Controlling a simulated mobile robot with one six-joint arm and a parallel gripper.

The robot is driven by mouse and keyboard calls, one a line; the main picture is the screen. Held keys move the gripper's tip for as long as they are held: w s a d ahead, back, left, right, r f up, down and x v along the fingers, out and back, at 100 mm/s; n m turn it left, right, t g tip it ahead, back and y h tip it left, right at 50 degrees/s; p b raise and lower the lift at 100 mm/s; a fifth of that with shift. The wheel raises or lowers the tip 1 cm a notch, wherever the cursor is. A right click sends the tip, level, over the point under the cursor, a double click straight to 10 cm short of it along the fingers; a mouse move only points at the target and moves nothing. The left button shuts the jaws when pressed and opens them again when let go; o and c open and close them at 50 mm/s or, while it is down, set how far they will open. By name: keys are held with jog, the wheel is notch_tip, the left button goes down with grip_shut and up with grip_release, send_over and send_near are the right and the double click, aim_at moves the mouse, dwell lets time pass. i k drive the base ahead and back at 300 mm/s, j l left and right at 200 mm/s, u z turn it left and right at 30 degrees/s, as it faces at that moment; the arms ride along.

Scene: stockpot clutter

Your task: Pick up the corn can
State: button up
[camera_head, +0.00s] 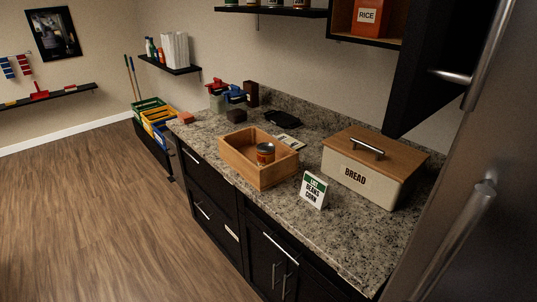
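A small can (265,154) with an orange-brown label and a metal top stands upright in an open wooden box (258,175) on the granite counter. Its label is too small to read, so I cannot tell whether it is the corn can. Several cans or jars (275,3) stand on the dark upper shelf, cut off by the top edge of the view, and their labels do not show. A small white and green card (313,190) in front of the box reads "LIST BEANS CORN". My gripper is not in view.
A bread box (370,168) with a wooden lid stands right of the wooden box. Spray bottles (217,98) and dark items stand at the counter's far end. A steel fridge (460,190) with handles borders the right. The wood floor (90,210) at left is clear.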

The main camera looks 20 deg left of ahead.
aim_at(266, 152)
jog(key=k+j, duration=0.1)
jog(key=j, duration=0.45)
jog(key=j+z, duration=0.1)
jog(key=j, duration=0.45)
jog(key=i+j+z, duration=0.1)
jog(key=i+j, duration=0.5)
jog(key=i+j+z, duration=0.1)
jog(key=i+j, duration=0.45)
jog(key=j, duration=0.15)
jog(key=i, duration=0.2)
jog(key=l+z, duration=0.05)
jog(key=l, duration=0.05)
